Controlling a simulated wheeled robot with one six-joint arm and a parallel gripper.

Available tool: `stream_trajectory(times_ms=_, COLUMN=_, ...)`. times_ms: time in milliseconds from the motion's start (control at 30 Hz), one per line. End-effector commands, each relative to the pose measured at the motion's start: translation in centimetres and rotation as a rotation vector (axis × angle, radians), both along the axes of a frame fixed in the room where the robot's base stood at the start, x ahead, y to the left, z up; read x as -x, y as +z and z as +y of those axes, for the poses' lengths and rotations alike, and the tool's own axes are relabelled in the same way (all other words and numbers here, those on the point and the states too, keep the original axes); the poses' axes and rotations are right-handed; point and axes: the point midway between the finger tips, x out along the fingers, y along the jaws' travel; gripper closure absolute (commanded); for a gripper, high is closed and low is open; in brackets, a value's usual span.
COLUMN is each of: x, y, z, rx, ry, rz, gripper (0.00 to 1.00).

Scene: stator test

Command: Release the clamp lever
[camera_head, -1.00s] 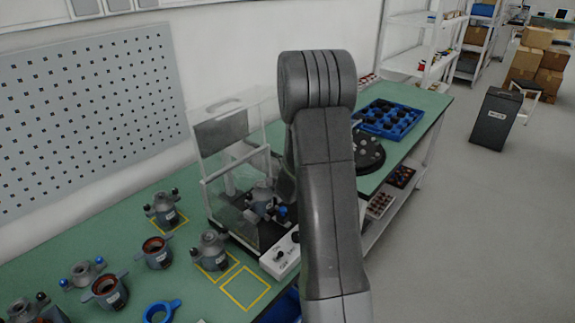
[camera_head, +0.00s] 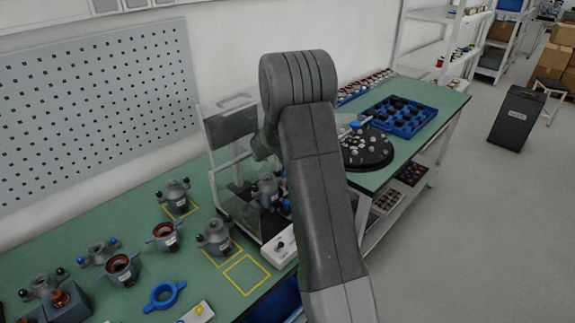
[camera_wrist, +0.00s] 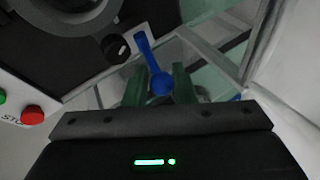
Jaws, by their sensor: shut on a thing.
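The blue clamp lever (camera_wrist: 147,49) with its round knob (camera_wrist: 161,84) shows in the wrist view, beside the dark round body of the test fixture (camera_wrist: 65,20). My gripper (camera_wrist: 159,82) is shut on the knob end, with one green-tinted finger on each side of it. In the head view the test station, with its clear guard (camera_head: 222,128) raised at the back, stands on the green bench. A grey stator housing (camera_head: 267,188) sits in it. My arm hides the gripper and most of the lever there.
A white control box (camera_head: 281,246) with a red stop button (camera_wrist: 32,115) sits at the fixture's front. Several stator housings (camera_head: 214,238) and a blue ring (camera_head: 164,295) stand left on the bench. A black turntable (camera_head: 366,150) and blue tray (camera_head: 402,116) lie right.

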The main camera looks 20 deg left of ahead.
Motion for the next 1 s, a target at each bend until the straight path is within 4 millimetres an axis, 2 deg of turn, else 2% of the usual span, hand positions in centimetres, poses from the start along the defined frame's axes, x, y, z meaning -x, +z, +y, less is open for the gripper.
stream_trajectory(times_ms=67, x=-0.16, y=0.32, z=0.76, rx=-0.007, ry=0.005, rz=-0.008, gripper=1.0)
stream_trajectory(times_ms=1000, x=-0.22, y=0.4, z=1.11, rx=0.046, ry=0.004, rz=0.012, gripper=1.0)
